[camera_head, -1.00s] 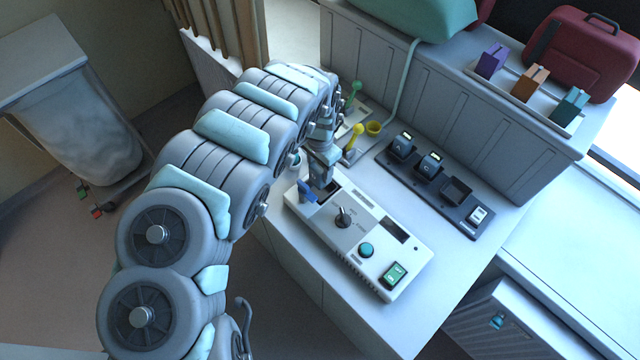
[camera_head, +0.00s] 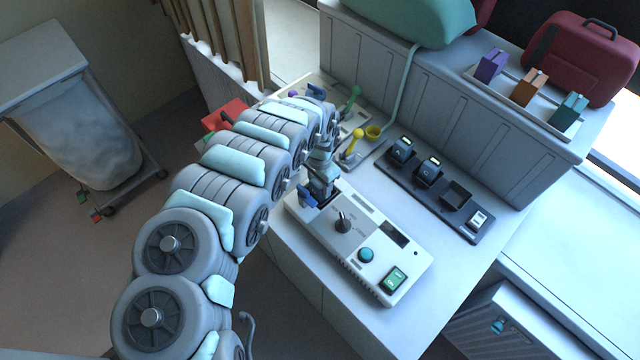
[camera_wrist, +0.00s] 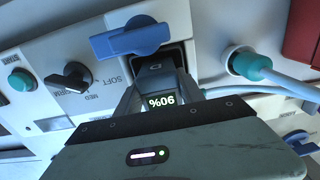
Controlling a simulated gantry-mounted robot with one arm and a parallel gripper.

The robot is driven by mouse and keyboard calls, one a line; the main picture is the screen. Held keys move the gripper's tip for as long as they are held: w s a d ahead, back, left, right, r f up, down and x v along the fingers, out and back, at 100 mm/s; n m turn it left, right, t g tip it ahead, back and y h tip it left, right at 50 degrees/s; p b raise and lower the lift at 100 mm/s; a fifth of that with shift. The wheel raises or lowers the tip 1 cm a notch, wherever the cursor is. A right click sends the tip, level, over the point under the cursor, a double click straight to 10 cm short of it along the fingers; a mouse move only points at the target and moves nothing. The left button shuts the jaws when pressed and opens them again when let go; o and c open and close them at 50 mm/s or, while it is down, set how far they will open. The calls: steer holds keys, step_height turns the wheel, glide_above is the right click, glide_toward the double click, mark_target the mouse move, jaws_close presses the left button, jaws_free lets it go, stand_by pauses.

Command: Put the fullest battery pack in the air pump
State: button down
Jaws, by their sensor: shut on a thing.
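The air pump (camera_head: 345,250) is a white box on the counter with a black knob, a teal button and a green switch. A blue latch (camera_head: 307,196) sits by the dark bay at its far left end; the latch also shows in the wrist view (camera_wrist: 130,38), turned aside from the opening. My gripper (camera_head: 322,180) is shut on a dark battery pack (camera_wrist: 160,80), whose display reads 90%, upside down in the wrist view. The pack's front end is at the bay opening, seemingly partly inside. How deep it sits is hidden by my gripper.
A dark charger (camera_head: 425,192) behind the pump holds two dark packs, an empty slot and a lighter-faced unit at its right end.

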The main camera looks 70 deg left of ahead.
steer(key=shift+f, duration=0.25)
steer(key=c, duration=0.7)
jaws_free()
steer(key=shift+r, duration=0.1)
step_height(320, 180, up, 11)
steer(key=shift+r+p, duration=0.1)
steer(key=shift+p, duration=0.85)
steer(key=shift+r+p, duration=0.7)
